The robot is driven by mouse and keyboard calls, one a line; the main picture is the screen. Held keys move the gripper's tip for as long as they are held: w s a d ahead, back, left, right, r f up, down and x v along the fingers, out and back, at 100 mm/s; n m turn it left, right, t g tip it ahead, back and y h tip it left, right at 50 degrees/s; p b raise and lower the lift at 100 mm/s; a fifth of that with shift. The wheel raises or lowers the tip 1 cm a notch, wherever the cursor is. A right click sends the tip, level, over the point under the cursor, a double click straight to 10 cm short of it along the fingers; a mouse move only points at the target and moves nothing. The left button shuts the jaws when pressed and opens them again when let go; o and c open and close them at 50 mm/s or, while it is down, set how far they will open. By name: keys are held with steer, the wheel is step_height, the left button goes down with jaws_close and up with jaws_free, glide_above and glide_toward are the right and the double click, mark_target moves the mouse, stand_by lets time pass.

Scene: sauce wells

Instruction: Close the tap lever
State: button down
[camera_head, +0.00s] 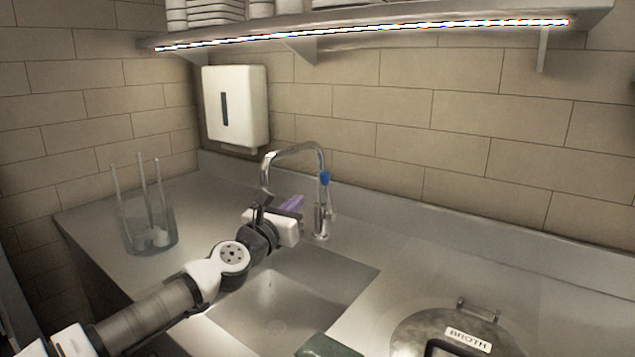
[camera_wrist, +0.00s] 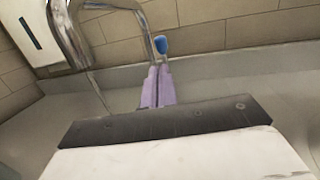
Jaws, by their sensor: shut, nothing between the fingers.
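The chrome tap (camera_head: 292,150) stands at the back edge of the sink, with a tall curved spout. Its lever has a blue tip (camera_head: 324,178), which points up beside the tap's column. My gripper (camera_head: 297,201), with purple fingers, is shut and empty, just left of the tap's column and below the blue tip. In the wrist view the fingers (camera_wrist: 157,72) point toward the blue tip (camera_wrist: 161,45), which shows just above the fingertips. I cannot tell whether they touch the lever. The spout (camera_wrist: 75,40) is left of the fingers there. The lever's lower part is hidden.
The sink basin (camera_head: 285,300) lies below my arm. A clear glass container (camera_head: 150,225) with sticks stands at the left. A lidded broth well (camera_head: 455,330) is at the front right. A towel dispenser (camera_head: 236,107) and a shelf (camera_head: 370,25) are on the wall.

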mark_target(324, 173)
steer(key=p+x, duration=0.2)
steer(key=x, duration=0.8)
steer(key=shift+w+d+r+p, duration=0.75)
steer(key=shift+w+d+p, duration=0.05)
steer(key=shift+w, duration=0.2)
steer(key=shift+a, duration=0.1)
steer(key=shift+s, duration=0.1)
